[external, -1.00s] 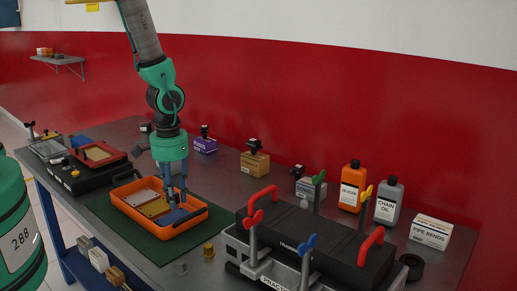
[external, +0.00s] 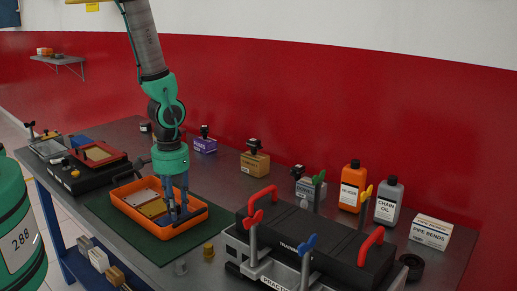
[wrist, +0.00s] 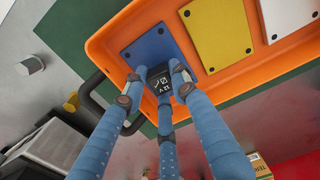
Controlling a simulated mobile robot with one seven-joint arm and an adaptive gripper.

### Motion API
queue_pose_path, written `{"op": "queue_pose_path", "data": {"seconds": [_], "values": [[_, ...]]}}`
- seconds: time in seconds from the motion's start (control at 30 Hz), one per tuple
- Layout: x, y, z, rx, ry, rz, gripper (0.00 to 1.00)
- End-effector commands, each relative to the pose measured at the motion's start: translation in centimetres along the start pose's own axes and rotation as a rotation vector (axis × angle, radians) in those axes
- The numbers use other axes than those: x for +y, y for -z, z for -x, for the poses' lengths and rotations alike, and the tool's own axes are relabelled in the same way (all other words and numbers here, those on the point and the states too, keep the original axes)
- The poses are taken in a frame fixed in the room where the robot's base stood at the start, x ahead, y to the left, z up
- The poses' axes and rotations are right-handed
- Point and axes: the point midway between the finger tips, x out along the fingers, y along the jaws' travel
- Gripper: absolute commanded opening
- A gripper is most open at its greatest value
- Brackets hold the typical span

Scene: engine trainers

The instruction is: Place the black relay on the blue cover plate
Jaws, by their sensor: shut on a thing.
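The black relay (wrist: 160,82), with pale markings on its face, is between my fingertips in the wrist view. My gripper (wrist: 156,77) is shut on it; the gripper also shows in the external view (external: 177,212), low inside the orange tray (external: 143,232). The blue cover plate (wrist: 150,42) lies flat in the tray, at the end of a row of plates. In the wrist view the relay overlaps the lower edge of the blue plate. I cannot tell whether they touch. In the external view my fingers mostly hide the relay and the blue plate.
A yellow plate (wrist: 219,32) and a white plate (wrist: 287,14) lie beside the blue plate. The tray stands on a green mat (external: 104,207). A black engine trainer (external: 318,240) with red handles is to the right. A brass part (external: 208,250) stands in front.

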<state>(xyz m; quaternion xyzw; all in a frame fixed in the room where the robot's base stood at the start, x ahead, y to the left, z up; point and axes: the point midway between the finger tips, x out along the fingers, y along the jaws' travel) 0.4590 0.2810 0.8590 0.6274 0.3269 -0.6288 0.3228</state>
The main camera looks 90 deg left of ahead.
Motion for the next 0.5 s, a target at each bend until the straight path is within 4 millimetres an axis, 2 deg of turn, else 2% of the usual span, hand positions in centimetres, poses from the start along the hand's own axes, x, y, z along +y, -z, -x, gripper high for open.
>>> {"op": "queue_pose_path", "data": {"seconds": [0.03,0.07,0.13,0.5], "values": [[0.0,-0.01,-0.23,0.0,0.0,0.0,0.07],[0.0,-0.01,-0.16,0.0,0.0,0.0,0.33],[0.0,-0.01,-0.12,0.0,0.0,0.0,0.46],[0.0,0.0,0.0,0.0,0.0,0.0,0.46]]}}
